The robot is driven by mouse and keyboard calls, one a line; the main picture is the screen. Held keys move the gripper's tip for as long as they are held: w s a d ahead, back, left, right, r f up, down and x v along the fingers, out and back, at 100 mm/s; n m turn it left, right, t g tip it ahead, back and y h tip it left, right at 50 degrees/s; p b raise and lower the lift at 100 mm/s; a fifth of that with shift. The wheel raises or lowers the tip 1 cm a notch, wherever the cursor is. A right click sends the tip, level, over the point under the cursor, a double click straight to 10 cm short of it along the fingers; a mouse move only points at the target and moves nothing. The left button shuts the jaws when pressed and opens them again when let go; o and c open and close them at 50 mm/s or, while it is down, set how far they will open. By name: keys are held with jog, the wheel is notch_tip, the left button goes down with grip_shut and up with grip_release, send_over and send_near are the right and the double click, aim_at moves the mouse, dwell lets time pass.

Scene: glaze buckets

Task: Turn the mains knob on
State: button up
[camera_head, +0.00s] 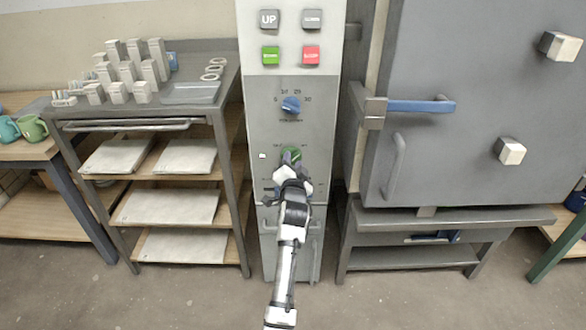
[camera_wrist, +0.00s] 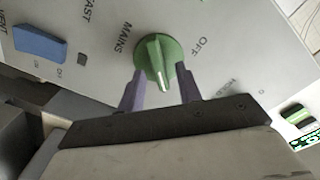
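The green mains knob (camera_wrist: 157,62) is on the grey panel, with a raised ridge and a white line on the ridge's near end. "MAINS" is printed to its left and "OFF" to its right in the wrist view. In the head view the knob (camera_head: 291,153) is partly hidden behind my gripper (camera_head: 289,168). My gripper (camera_wrist: 160,80) has its two purple fingers apart, one on each side of the ridge, overlapping the knob's round edges. A gap seems to show between the fingers and the ridge; contact is hard to tell.
A blue knob (camera_head: 291,104) and square push buttons (camera_head: 270,55) are higher on the panel. A blue switch (camera_wrist: 41,43) lies left of the mains knob. A kiln door with a blue handle (camera_head: 420,106) stands right; a shelf cart (camera_head: 215,110) stands left.

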jog(key=s+b, duration=0.1)
jog(key=s, duration=1.2)
jog(key=shift+s+b, duration=0.3)
jog(key=shift+s, duration=0.05)
